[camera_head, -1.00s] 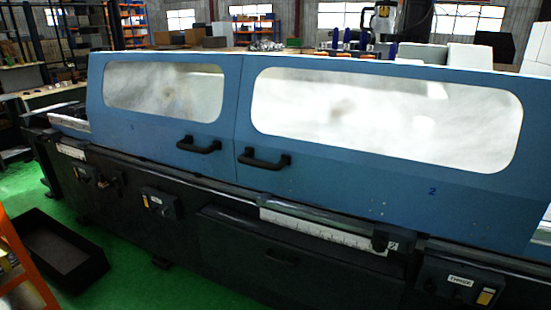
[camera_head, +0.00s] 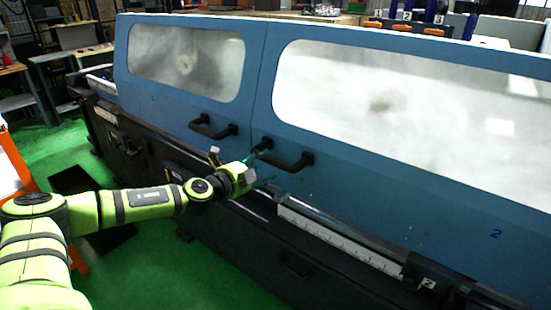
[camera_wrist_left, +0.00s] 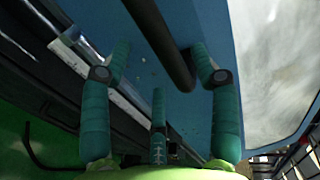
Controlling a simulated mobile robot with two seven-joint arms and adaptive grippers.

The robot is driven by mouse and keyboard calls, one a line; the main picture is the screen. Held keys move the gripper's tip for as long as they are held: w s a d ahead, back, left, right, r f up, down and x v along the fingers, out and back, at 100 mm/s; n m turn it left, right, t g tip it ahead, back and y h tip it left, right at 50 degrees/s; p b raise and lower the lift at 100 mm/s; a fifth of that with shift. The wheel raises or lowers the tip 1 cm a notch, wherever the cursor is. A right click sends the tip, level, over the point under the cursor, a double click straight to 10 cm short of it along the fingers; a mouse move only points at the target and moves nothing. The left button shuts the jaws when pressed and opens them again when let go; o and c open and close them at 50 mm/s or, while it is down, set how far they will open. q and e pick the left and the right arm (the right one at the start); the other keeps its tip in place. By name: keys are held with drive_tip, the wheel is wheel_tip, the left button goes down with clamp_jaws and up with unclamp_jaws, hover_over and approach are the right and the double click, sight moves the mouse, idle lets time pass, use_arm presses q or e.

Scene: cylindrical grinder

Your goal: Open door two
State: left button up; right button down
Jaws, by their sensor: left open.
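Door two (camera_head: 420,170) is the large blue right-hand door, with a wide window and a small "2" at its lower right. It looks closed against the left door. Its black bar handle (camera_head: 290,163) is at its lower left corner. My left gripper (camera_head: 264,166) is open and empty, its fingers at the left end of this handle. In the left wrist view the handle bar (camera_wrist_left: 163,42) runs between and beyond the spread green fingers (camera_wrist_left: 160,72). Whether any finger touches it I cannot tell. My right gripper is not in view.
The left blue door (camera_head: 170,95) has its own black handle (camera_head: 212,130) close by. A dark machine base with a white ruled strip (camera_head: 335,240) runs below the doors.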

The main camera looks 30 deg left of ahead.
sight(272, 163)
use_arm(q)
drive_tip(key=shift+p+x, duration=0.5)
drive_tip(key=shift+x, duration=2.1)
drive_tip(key=shift+c, duration=1.2)
clamp_jaws()
drive_tip(key=shift+d, duration=0.1)
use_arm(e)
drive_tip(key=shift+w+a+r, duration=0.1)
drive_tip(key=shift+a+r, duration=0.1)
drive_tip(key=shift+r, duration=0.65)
